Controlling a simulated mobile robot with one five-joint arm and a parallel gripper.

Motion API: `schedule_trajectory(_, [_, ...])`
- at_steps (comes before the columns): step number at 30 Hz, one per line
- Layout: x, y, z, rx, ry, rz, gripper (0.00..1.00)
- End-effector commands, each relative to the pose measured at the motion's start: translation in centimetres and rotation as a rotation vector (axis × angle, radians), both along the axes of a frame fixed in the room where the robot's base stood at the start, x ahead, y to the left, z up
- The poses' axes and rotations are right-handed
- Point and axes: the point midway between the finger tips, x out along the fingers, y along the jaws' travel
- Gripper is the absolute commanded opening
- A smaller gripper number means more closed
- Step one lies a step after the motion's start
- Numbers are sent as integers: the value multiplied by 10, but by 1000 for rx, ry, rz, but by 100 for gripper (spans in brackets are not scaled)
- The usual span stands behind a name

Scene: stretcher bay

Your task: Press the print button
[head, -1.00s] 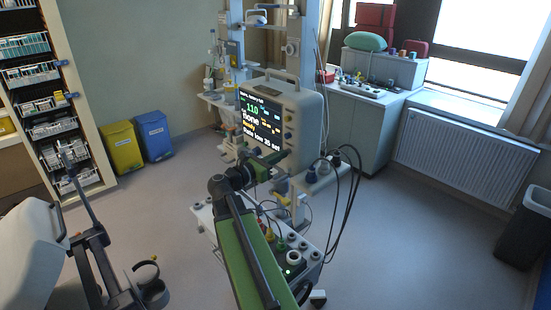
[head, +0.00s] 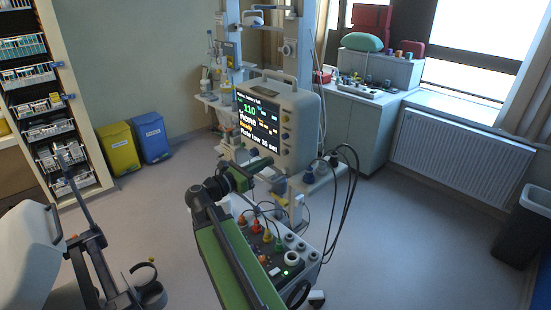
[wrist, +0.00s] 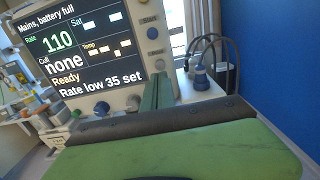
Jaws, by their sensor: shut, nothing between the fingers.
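The patient monitor (head: 303,118) stands on a cart, its dark screen lit with text. In the wrist view the monitor screen (wrist: 75,42) reads "110", "none", "Ready" and "Rate low 35 set". Round buttons (wrist: 152,33) run down the frame right of the screen. My gripper (head: 268,162) is in front of the monitor's lower right part. In the wrist view its green fingers (wrist: 157,92) are together and empty, pointing at the monitor's lower right corner. I cannot tell whether the tips touch the frame.
The cart's lower unit (head: 285,262) carries knobs and coloured plugs below my arm. Black cables (head: 352,185) loop at its right. Yellow (head: 118,150) and blue bins (head: 152,138) stand at the wall. A stretcher (head: 35,245) is at the lower left.

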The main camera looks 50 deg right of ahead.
Motion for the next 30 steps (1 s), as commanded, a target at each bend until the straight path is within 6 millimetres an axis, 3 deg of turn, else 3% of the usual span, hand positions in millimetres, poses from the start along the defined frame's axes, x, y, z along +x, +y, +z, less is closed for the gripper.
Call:
schedule_trajectory(3, [2, 28, -1, 0, 0, 4, 0])
schedule_trajectory(10, [4, 57, -2, 1, 0, 2, 0])
schedule_trajectory(30, [4, 59, -2, 1, 0, -1, 0])
